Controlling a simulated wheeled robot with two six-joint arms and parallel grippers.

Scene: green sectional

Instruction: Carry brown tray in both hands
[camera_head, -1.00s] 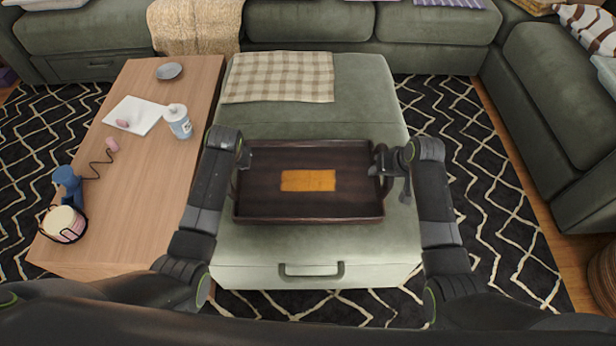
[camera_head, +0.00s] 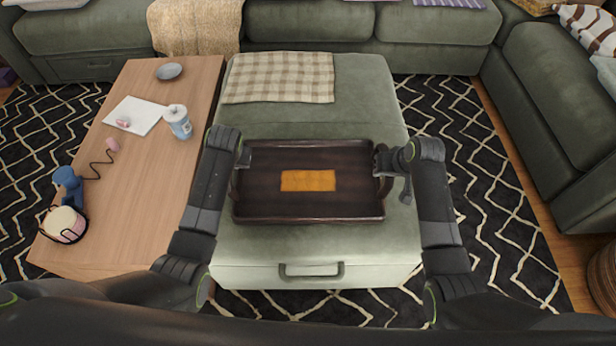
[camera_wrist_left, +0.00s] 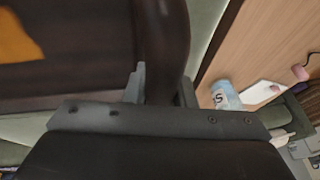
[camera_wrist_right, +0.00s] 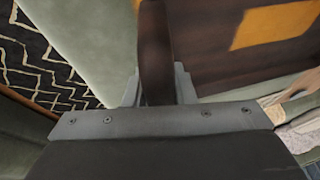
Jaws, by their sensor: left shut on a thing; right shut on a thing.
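The brown tray (camera_head: 270,205) is a dark rectangular tray with a handle at each short end. A flat orange-brown rectangle (camera_head: 308,180) lies in its middle. The tray is over the green ottoman (camera_head: 370,95) and looks level; I cannot tell whether it touches the ottoman. My left gripper (camera_head: 241,162) is at the tray's left handle, and the left wrist view shows its fingers (camera_wrist_left: 160,88) on both sides of the handle. My right gripper (camera_head: 386,165) is at the right handle, with its fingers (camera_wrist_right: 158,85) around it in the right wrist view.
A checked cloth (camera_head: 280,78) lies on the ottoman's far left part. A wooden table (camera_head: 130,215) at the left carries a bottle (camera_head: 178,122), a grey dish (camera_head: 169,71), white paper and a blue item. Green sofas (camera_head: 555,100) stand behind and right. Patterned rug (camera_head: 480,190) shows between.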

